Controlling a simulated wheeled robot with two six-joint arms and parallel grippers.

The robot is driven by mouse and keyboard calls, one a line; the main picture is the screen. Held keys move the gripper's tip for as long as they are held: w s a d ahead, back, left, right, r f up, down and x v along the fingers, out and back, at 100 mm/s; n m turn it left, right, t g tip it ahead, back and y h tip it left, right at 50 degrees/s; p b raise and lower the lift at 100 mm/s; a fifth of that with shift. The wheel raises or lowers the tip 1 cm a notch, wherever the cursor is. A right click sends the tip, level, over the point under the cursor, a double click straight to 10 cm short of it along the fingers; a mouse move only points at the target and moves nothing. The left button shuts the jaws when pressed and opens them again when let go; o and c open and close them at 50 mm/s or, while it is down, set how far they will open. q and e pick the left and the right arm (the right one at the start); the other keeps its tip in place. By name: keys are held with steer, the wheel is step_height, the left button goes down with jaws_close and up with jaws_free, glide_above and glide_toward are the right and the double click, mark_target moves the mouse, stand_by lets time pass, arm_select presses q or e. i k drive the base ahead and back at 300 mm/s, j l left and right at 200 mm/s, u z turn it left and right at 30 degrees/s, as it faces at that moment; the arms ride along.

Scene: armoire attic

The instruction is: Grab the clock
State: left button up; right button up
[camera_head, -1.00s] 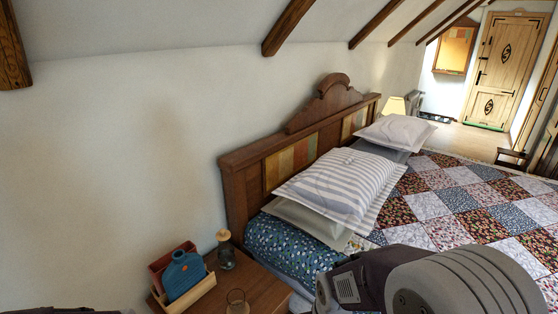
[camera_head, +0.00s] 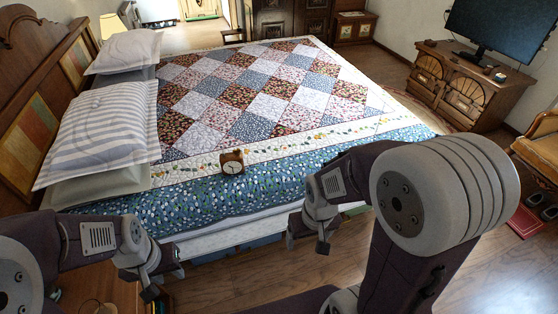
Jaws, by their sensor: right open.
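A small brown clock (camera_head: 232,162) with a pale round face stands upright on the near edge of the patchwork bed (camera_head: 265,100). My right gripper (camera_head: 307,243) is open and empty, in front of the bed's side, lower and to the right of the clock. My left gripper (camera_head: 163,281) hangs at the lower left, over the bedside table. It is partly hidden and its opening is unclear. Neither gripper touches the clock.
Striped and plain pillows (camera_head: 105,135) lie at the left by the wooden headboard (camera_head: 35,75). A TV cabinet (camera_head: 470,85) with a screen stands at the right. Wooden floor (camera_head: 320,266) is free between the bed and me.

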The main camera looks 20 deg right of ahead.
mark_target(231, 164)
steer(key=i+j+z, duration=0.5)
steer(key=i+j, duration=0.25)
